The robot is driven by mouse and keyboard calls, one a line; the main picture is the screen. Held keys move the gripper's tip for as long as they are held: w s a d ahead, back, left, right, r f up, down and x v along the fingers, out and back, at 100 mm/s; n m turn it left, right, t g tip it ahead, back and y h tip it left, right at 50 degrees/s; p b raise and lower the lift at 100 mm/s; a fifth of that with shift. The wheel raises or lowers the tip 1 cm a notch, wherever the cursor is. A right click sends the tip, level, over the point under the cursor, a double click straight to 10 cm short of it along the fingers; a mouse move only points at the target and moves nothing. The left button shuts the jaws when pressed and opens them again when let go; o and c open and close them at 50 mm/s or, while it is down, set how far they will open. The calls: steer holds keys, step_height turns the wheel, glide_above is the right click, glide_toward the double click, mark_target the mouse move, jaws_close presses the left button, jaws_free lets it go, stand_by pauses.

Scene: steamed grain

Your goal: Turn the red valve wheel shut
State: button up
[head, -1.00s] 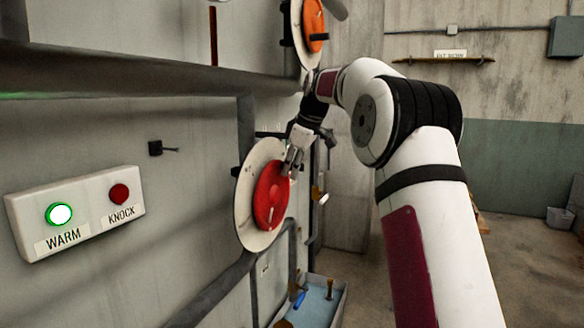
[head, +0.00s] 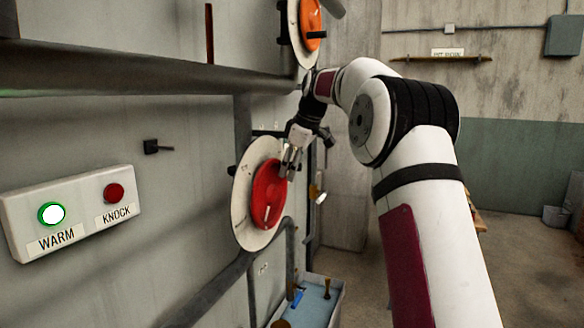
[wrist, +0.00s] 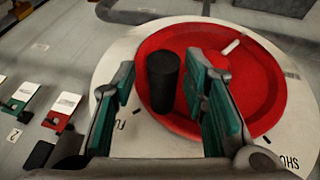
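The red valve wheel (head: 267,196) is mounted on a round pale dial plate (head: 241,212) on the wall, left of my arm. In the wrist view the red wheel (wrist: 262,85) fills the middle and right, with a white mark near its upper rim. A black knob (wrist: 162,82) stands up from the wheel. My gripper (head: 289,163) is at the wheel's upper right edge. In the wrist view my gripper (wrist: 165,105) is open, with its green-padded fingers on either side of the knob. The knob is nearer the right finger; I cannot tell whether they touch.
An orange wheel (head: 312,22) is mounted above. A panel (head: 75,212) with a lit WARM lamp and a red KNOCK button is at left. A thick pipe (head: 140,72) crosses the wall. A blue tray (head: 318,300) sits below the wheel. The floor at right is mostly clear.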

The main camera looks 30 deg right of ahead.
steer(key=v, duration=1.2)
steer(key=shift+a+f, duration=0.1)
steer(key=shift+a, duration=0.2)
steer(key=c, duration=0.7)
steer(key=a+h, duration=0.1)
steer(key=s+a+h, duration=0.1)
steer(key=a, duration=0.1)
steer(key=s+a+m+g+h+p, duration=0.1)
steer(key=a, duration=0.1)
steer(key=shift+s+f+h, duration=0.1)
steer(key=shift+f+h, duration=0.2)
steer(key=shift+h, duration=0.1)
jaws_close()
steer(key=s+a+r+t+h+p, duration=0.1)
steer(key=s+a+r+h, duration=0.1)
steer(key=s+a+h, duration=0.15)
steer(key=shift+h, duration=0.35)
steer(key=p+x, duration=0.1)
steer(key=x, duration=0.3)
steer(key=p+x, duration=0.1)
steer(key=x, duration=0.4)
steer(key=w+x, duration=0.1)
steer(key=x, duration=0.3)
steer(key=shift+w+a+f+p, duration=0.15)
steer(key=shift+a+f+p, duration=0.1)
steer(key=shift+p, duration=0.15)
